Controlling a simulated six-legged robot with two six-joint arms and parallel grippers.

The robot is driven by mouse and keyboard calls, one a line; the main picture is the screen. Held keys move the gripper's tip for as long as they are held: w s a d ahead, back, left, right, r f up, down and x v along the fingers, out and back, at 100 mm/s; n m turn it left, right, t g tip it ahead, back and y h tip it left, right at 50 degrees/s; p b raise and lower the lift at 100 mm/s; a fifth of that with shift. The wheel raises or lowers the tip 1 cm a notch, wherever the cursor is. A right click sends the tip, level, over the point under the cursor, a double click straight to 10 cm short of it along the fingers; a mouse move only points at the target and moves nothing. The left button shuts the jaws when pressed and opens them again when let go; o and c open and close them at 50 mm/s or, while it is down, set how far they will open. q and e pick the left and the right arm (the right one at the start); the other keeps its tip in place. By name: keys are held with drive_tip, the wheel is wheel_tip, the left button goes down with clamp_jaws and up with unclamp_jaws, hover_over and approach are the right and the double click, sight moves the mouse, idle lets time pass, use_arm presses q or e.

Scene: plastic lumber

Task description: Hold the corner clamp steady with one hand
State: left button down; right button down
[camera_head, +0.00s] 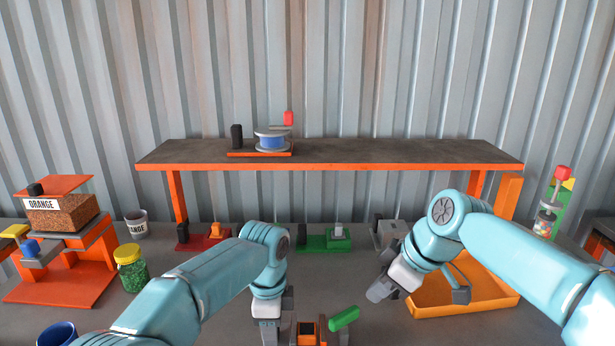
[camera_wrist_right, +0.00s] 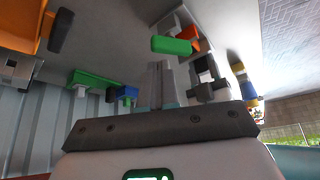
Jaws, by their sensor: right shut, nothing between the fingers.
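A small orange and black fixture (camera_head: 308,332) with a green bar (camera_head: 343,318) stands at the bottom centre of the head view, cut by the frame edge. It seems to be the corner clamp, but I cannot be sure. The green bar also shows in the right wrist view (camera_wrist_right: 172,45). My left gripper (camera_head: 272,333) points down just left of the fixture. Its fingertips are cut off, and I cannot tell whether they touch it. My right gripper (camera_head: 380,290) is shut and empty, right of the green bar and apart from it. Its closed fingers show in the wrist view (camera_wrist_right: 162,82).
An orange tray (camera_head: 470,308) lies beside my right gripper. Behind stand a red device (camera_head: 200,243), a green device (camera_head: 312,243) and a grey block (camera_head: 390,232). A raised shelf (camera_head: 400,152) spans the back. A jar of green pellets (camera_head: 132,272) stands left.

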sight(344, 320)
drive_tip(key=shift+s+a+f, duration=0.3)
drive_tip(key=shift+s+f, duration=0.3)
drive_tip(key=shift+f, duration=0.4)
drive_tip(key=shift+s+a+f, duration=0.25)
drive_tip(key=shift+s+f, duration=0.35)
drive_tip(key=shift+f, duration=0.4)
drive_tip(key=shift+s+a+f, duration=0.3)
drive_tip(key=shift+s+f, duration=0.3)
drive_tip(key=shift+f, duration=0.4)
drive_tip(key=shift+w+a, duration=0.35)
drive_tip(key=shift+w, duration=0.1)
drive_tip(key=shift+w+d, duration=0.25)
drive_tip(key=shift+w+d, duration=0.35)
drive_tip(key=shift+w+d, duration=0.2)
drive_tip(key=shift+w, duration=0.5)
